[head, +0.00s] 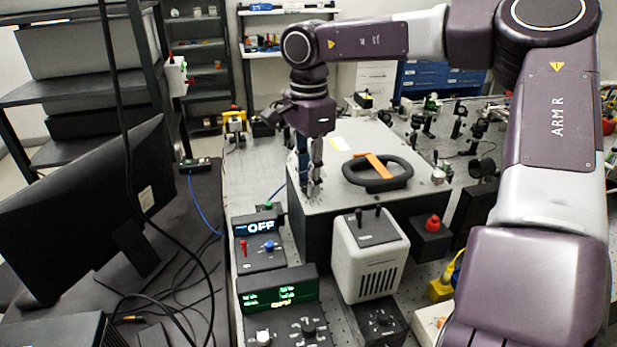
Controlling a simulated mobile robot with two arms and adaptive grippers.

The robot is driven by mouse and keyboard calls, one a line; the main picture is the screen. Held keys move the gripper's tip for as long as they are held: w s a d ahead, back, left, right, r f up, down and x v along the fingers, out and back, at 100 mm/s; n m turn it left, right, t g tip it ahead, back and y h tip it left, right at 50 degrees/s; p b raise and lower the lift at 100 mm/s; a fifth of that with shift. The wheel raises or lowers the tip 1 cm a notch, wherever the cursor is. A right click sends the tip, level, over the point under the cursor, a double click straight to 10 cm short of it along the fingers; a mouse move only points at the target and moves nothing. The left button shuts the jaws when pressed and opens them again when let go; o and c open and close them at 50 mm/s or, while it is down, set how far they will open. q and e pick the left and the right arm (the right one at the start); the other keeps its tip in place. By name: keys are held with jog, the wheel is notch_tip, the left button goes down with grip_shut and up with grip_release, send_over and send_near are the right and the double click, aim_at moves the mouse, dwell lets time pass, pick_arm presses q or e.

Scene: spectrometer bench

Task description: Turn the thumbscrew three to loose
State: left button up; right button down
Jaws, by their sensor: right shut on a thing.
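My right gripper (314,188) points straight down at the near left corner of a grey box's lid (345,204). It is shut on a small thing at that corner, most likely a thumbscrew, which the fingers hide. Another thumbscrew (438,176) shows at the lid's right corner. I see no number to tell which thumbscrew is three. My left gripper is out of view.
A black ring-shaped handle (377,174) with an orange strap (378,165) lies on the lid. In front stand a white vented box (370,256), a display reading OFF (259,227) and a red button (432,222). A monitor (85,215) stands left; optics crowd the right.

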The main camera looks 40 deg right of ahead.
dwell(0.4)
jog(key=c, duration=1.7)
grip_release()
notch_tip(320, 180, up, 12)
jog(key=shift+r, duration=0.1)
